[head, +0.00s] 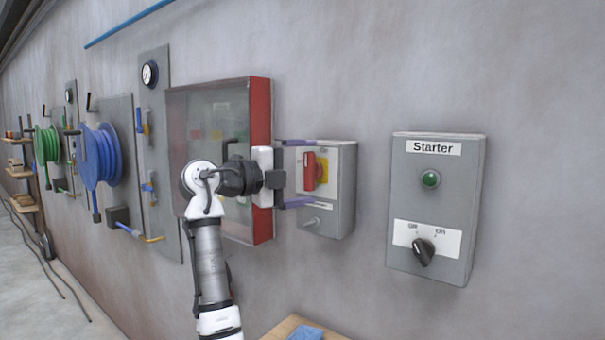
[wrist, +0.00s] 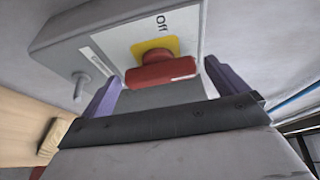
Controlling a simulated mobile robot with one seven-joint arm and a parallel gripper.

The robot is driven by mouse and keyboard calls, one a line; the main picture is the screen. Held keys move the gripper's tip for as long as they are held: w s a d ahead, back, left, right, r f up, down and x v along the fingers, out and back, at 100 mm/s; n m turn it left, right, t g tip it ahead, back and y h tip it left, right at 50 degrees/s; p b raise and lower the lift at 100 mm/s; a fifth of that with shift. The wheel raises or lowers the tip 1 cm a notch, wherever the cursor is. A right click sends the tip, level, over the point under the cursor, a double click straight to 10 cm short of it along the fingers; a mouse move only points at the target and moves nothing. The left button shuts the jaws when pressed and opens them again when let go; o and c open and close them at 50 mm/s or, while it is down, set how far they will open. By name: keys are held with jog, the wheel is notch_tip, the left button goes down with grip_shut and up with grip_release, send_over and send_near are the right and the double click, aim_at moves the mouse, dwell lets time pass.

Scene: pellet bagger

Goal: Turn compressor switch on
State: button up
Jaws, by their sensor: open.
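A grey switch box (head: 343,190) on the wall carries a red rotary handle (head: 309,172) on a yellow plate (head: 322,168). The handle stands about upright in the head view. In the wrist view the red handle (wrist: 162,74) is close ahead, with the word "Off" beside the yellow plate. A small label under the switch is too small to read. My gripper (head: 297,172) is open in front of the box, one purple finger above and one below the handle. In the wrist view my gripper's fingers (wrist: 163,88) flank the handle, which appears between them. I cannot tell whether they touch it.
A red-edged cabinet (head: 262,160) with a clear front stands left of the box, close to my arm. A Starter box (head: 438,205) with a green lamp and black Off/On knob hangs to the right. A wooden top (head: 290,326) with a blue cloth is below. Hose reels (head: 100,155) hang far left.

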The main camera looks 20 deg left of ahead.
jog(key=b+v, duration=0.3)
jog(key=v, duration=1.1)
jog(key=shift+d+r, duration=0.1)
jog(key=shift+w, duration=0.1)
